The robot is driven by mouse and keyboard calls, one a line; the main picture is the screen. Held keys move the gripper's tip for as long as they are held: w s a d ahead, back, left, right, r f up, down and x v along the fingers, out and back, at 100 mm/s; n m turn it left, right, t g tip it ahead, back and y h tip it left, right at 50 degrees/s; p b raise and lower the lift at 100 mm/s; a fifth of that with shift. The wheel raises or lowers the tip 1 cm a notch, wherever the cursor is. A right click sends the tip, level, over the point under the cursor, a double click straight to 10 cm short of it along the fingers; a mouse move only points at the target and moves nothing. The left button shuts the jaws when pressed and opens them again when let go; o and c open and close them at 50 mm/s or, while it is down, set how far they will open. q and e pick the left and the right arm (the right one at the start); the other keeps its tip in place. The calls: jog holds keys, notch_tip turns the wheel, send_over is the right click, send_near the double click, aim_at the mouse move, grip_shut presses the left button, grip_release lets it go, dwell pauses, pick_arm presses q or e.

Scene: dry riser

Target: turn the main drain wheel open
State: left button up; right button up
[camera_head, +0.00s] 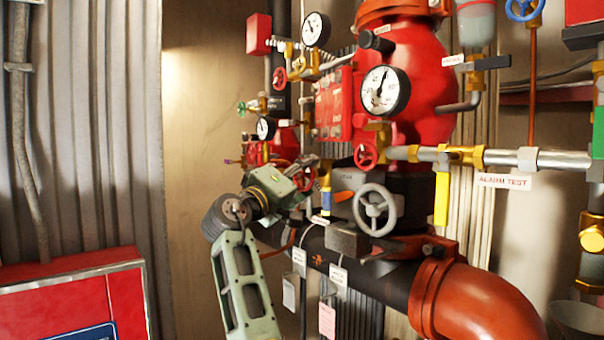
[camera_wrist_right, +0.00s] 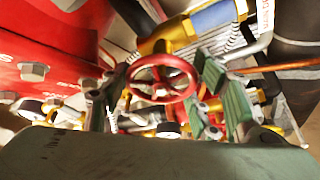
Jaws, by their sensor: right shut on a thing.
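In the right wrist view the red handwheel (camera_wrist_right: 162,78) lies between the two green fingers. My right gripper (camera_head: 296,178) reaches in from below left and is shut on this wheel, partly covering it in the head view. A larger grey handwheel (camera_head: 375,210) stands to the right of the gripper, apart from it. My left gripper is not in view.
Another red handwheel (camera_head: 367,155) and a pressure gauge (camera_head: 386,91) are above right. A black pipe (camera_head: 360,278) with hanging tags runs below, joining an orange elbow (camera_head: 485,305). A red cabinet (camera_head: 75,300) stands at lower left. The wall behind the arm is bare.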

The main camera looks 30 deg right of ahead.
jog(key=shift+r+n+y+p, duration=0.2)
jog(key=shift+n+p, duration=0.15)
jog(key=shift+n, duration=0.2)
jog(key=shift+r+n+y+p, duration=0.2)
jog(key=shift+n+p, duration=0.1)
jog(key=shift+n, duration=0.25)
jog(key=n+y+p, duration=0.1)
jog(key=n+p, duration=0.3)
jog(key=p, duration=0.1)
jog(key=n+y+p, duration=0.1)
jog(key=n+p, duration=0.1)
jog(key=n, duration=0.1)
jog(key=shift+r+y, duration=0.25)
jog(key=shift+y, duration=0.05)
jog(key=shift+w+f+n+g+y+p, duration=0.1)
jog(key=shift+n+g+y+p, duration=0.25)
jog(key=shift+n+p, duration=0.5)
jog(key=shift+f+n+g+y, duration=0.1)
jog(key=shift+n+g+y, duration=0.25)
jog(key=shift+n, duration=0.8)
jog(key=n+g, duration=0.1)
jog(key=n, duration=0.1)
jog(key=shift+n+g, duration=0.3)
jog(key=shift+g, duration=0.1)
jog(key=n+g, duration=0.1)
jog(key=n, duration=0.1)
jog(key=shift+w+n+y, duration=0.1)
jog(key=shift+n+y, duration=0.2)
jog(key=shift+f+n+g, duration=0.1)
jog(key=shift+n+g, duration=0.9)
